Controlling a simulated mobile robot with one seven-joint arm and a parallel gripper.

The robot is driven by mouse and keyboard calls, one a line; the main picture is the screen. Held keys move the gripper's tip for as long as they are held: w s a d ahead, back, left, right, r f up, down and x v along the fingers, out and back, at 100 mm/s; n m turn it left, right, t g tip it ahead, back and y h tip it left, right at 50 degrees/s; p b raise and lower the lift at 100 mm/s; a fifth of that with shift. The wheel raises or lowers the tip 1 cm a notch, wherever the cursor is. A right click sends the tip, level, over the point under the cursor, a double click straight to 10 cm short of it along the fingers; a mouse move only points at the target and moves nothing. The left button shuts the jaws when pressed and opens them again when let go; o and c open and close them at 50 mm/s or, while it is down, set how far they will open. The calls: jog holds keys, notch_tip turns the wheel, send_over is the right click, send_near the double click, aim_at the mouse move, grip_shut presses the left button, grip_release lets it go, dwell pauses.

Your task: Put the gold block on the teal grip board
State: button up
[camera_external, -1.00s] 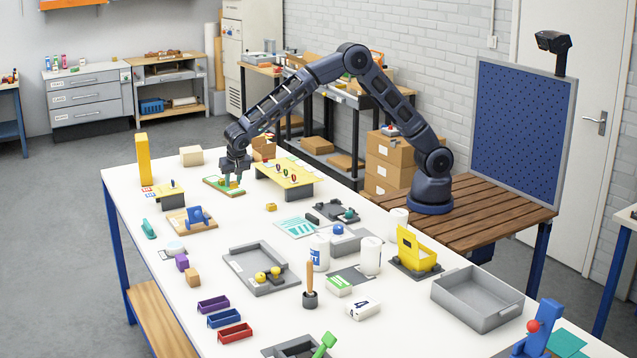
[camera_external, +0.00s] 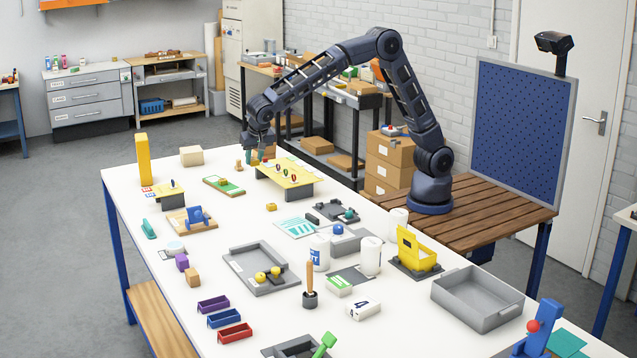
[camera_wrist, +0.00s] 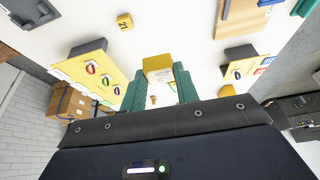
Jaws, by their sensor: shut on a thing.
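My gripper (camera_external: 258,157), with teal fingers, is raised at the far end of the white table, behind the yellow stand. In the wrist view my gripper (camera_wrist: 158,88) is shut on a gold block (camera_wrist: 157,62), which has a gold face and a paler face. A pale board with teal stripes (camera_external: 297,227), which looks like the teal grip board, lies flat mid-table, well apart from my gripper. It does not show in the wrist view.
A yellow stand with coloured knobs (camera_external: 285,173) is beside my gripper. A green board with a wooden rim (camera_external: 224,187) and a small tan piece (camera_external: 239,165) lie to its left. A small marked yellow block (camera_external: 270,207) sits nearer the striped board. A grey tray (camera_external: 336,212) adjoins that area.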

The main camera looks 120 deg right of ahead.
send_over(297, 225)
jog(key=a, duration=0.1)
notch_tip(297, 225, down, 20)
jog(key=shift+s+a+r, duration=0.1)
jog(key=shift+a, duration=0.05)
dwell(0.4)
jog(key=shift+f, duration=0.2)
jog(key=o, duration=1.1)
